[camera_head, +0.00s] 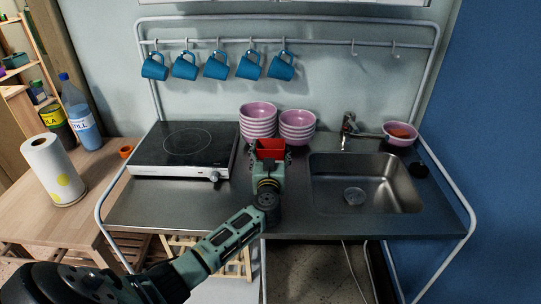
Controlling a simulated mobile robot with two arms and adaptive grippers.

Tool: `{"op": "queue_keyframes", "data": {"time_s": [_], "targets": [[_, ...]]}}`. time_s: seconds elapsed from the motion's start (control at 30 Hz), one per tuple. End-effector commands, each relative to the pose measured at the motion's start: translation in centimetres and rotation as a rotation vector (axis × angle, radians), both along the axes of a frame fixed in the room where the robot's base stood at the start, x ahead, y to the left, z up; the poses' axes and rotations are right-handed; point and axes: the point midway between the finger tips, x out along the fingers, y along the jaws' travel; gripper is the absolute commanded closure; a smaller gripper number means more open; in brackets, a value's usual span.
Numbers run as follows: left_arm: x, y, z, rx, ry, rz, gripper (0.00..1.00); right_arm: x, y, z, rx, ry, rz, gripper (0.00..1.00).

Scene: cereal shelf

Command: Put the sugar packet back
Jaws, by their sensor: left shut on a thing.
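My left arm comes in from the lower left, and its gripper (270,157) is over the steel counter between the hotplate and the sink. The gripper is shut on a red packet (270,147), whose top shows between the fingers. This looks like the sugar packet, but no label can be read and its lower part is hidden by the gripper. The gripper is just in front of the stacked pink bowls (258,120). I cannot tell whether the packet touches the counter. My right gripper is not in view.
A black hotplate (186,146) is left of the gripper, and a sink (366,184) with a tap (347,128) is right. Blue mugs (216,67) hang behind. A wooden table (101,182) holds a paper roll (54,172) and bottles (80,112). A shelf (22,106) stands far left.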

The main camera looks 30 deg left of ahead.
Motion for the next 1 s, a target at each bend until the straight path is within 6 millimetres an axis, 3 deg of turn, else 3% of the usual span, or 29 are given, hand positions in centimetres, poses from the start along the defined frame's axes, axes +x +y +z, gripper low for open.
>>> {"op": "queue_keyframes", "data": {"time_s": [0.6, 1.0], "targets": [[0.0, 0.0, 4.3, 0.001, -0.005, 0.0, 0.74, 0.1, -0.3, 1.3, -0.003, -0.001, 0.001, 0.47], [1.2, -3.5, 6.3, -0.001, -0.006, -0.001, 0.74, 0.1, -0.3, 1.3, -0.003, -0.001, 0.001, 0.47]]}}
